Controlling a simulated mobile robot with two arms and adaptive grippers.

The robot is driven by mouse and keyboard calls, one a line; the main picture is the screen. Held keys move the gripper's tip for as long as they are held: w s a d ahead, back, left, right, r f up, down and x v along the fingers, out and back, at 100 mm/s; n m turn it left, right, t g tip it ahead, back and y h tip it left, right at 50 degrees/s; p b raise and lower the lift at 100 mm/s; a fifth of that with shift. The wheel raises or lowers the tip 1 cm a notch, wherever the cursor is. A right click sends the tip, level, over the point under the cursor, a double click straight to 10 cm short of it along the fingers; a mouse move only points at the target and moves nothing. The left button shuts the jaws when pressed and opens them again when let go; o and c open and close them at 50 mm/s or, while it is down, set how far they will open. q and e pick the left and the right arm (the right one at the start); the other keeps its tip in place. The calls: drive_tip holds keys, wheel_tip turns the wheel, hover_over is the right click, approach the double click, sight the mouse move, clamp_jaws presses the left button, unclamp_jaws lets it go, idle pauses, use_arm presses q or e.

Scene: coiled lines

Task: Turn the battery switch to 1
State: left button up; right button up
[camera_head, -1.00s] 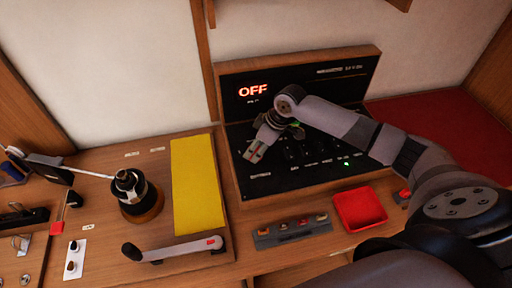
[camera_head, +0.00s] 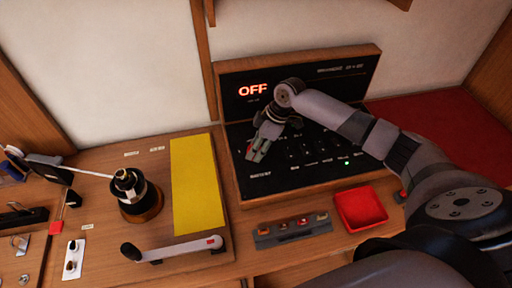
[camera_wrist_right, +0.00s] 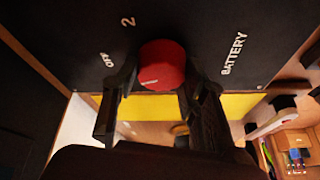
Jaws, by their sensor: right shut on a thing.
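The battery switch is a round red knob (camera_wrist_right: 162,66) on the black panel (camera_head: 345,88), with the labels BATTERY, 2 and OFF around it in the right wrist view. My right gripper (camera_head: 256,148) is at the panel's lower left and hides the knob in the head view. In the wrist view its two dark fingers (camera_wrist_right: 158,88) are shut on the knob, one on each side. The lit display (camera_head: 252,90) reads OFF. My left gripper is not in view.
A yellow sheet (camera_head: 197,190) and a black winch (camera_head: 135,192) stand left of the panel, with a grey handle (camera_head: 180,248) in front. A row of small switches (camera_head: 292,230) and a red tray (camera_head: 361,208) lie below the panel. A red cushion (camera_head: 430,125) is at the right.

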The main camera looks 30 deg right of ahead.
drive_tip(key=n+g+b, duration=0.1)
drive_tip(key=n, duration=0.1)
drive_tip(key=n+b, duration=0.1)
drive_tip(key=n, duration=0.1)
drive_tip(key=shift+w+f+n+g, duration=0.1)
drive_tip(key=shift+w+n+g, duration=0.1)
drive_tip(key=shift+n+g, duration=0.15)
drive_tip(key=shift+n+g+b, duration=0.75)
drive_tip(key=shift+n+b, duration=0.1)
drive_tip(key=shift+n, duration=1)
drive_tip(key=o, duration=1.1)
drive_tip(key=shift+o, duration=0.2)
drive_tip(key=v, duration=1.2)
